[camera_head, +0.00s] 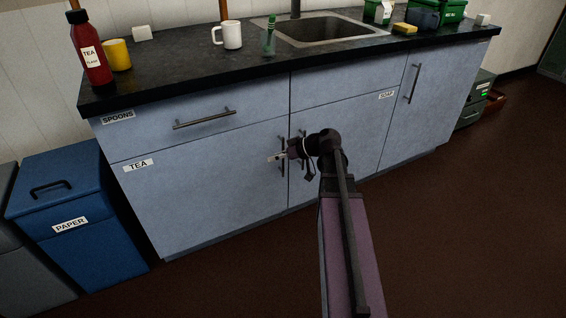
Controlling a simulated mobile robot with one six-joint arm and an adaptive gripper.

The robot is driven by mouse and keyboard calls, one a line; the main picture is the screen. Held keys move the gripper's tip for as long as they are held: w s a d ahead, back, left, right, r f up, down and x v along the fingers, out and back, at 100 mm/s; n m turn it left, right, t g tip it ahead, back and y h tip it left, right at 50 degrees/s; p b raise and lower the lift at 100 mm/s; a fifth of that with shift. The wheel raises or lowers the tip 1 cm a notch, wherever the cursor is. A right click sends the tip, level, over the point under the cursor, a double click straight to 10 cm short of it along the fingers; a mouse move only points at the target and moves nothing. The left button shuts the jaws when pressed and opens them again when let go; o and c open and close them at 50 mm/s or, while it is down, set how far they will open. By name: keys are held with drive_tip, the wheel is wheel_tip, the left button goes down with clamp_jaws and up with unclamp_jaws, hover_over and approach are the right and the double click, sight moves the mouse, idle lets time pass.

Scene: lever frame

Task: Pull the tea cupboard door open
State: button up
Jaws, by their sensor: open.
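The tea cupboard door (205,182) is the light blue panel at the lower left of the counter unit, with a "TEA" label (138,165) at its upper left. It looks closed, flush with the unit front. Its dark vertical handle (282,157) is at the door's right edge, partly hidden by my gripper. My gripper (273,157) is open, with its fingertips pointing left at the handle. I cannot tell whether the fingers are around the handle or only in front of it.
The neighbouring cupboard's handle (303,135) is close by, partly behind my gripper. The spoons drawer (200,118) above is closed. A blue paper bin (85,215) stands left of the unit. The brown floor (235,275) before the tea door is clear.

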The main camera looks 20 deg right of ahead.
drive_tip(key=w+d+f+t+y+b, duration=0.1)
drive_tip(key=w+d+f+t+b, duration=0.15)
drive_tip(key=d+f+b, duration=0.45)
drive_tip(key=n+t+b, duration=0.2)
drive_tip(key=t+b, duration=0.3)
drive_tip(key=b, duration=0.5)
approach(283, 150)
drive_tip(key=d+v, duration=0.1)
drive_tip(key=v, duration=0.3)
drive_tip(key=shift+w+a+g+p, duration=0.25)
drive_tip(key=shift+w+p, duration=0.05)
drive_tip(key=shift+w, duration=0.05)
drive_tip(key=shift+a, duration=0.1)
drive_tip(key=x, duration=1.3)
drive_tip(key=shift+w+a, duration=0.2)
drive_tip(key=shift+w, duration=0.15)
clamp_jaws()
